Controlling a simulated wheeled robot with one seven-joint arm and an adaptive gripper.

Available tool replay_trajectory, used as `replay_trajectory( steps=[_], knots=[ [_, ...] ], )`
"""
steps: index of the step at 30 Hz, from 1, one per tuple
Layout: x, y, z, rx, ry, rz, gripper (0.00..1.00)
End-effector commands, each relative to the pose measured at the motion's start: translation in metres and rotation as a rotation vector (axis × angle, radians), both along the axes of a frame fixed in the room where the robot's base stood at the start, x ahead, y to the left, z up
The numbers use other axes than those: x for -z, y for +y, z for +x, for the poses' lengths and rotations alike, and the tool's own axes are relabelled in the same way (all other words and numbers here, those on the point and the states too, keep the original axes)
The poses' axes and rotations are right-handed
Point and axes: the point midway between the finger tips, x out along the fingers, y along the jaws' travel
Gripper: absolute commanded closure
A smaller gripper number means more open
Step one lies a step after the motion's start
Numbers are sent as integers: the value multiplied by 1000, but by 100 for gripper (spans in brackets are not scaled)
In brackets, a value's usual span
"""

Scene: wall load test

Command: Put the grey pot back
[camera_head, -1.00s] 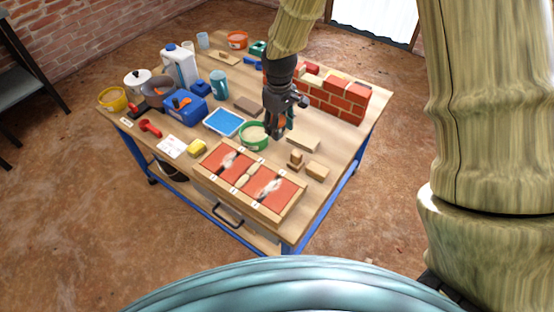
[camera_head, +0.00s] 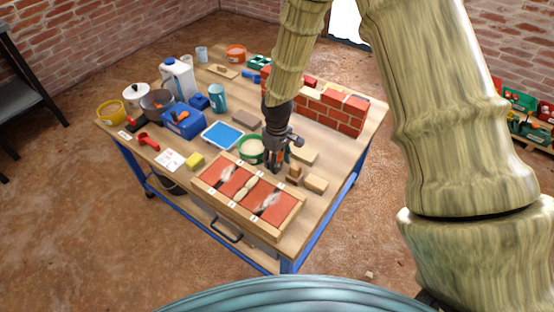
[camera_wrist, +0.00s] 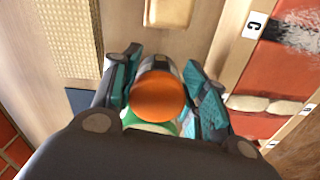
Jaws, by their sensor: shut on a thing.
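My gripper (camera_head: 277,166) is low over the bench, just right of the green tub (camera_head: 250,150), far from that grey pot. In the wrist view my gripper (camera_wrist: 160,92) is shut on an orange-ended thing (camera_wrist: 158,97) with pale and green parts around it. Its lower part is hidden, and I cannot tell what it is.
A framed red panel (camera_head: 248,192) lies in front of my gripper. Wooden blocks (camera_head: 315,184) lie to its right. A small brick wall (camera_head: 337,113) stands behind.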

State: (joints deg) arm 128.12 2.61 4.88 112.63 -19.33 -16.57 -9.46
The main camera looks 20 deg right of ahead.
Motion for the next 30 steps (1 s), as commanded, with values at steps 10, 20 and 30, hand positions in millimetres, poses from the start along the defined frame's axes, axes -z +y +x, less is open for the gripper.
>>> replay_trajectory(
  steps=[10, 20, 30],
  knots=[
    [2, 0, 0, 1, -1, 0, 51],
    [2, 0, 0, 1, -1, 0, 35],
    [-20, 0, 1, 2, -4, 1, 35]
  ],
)
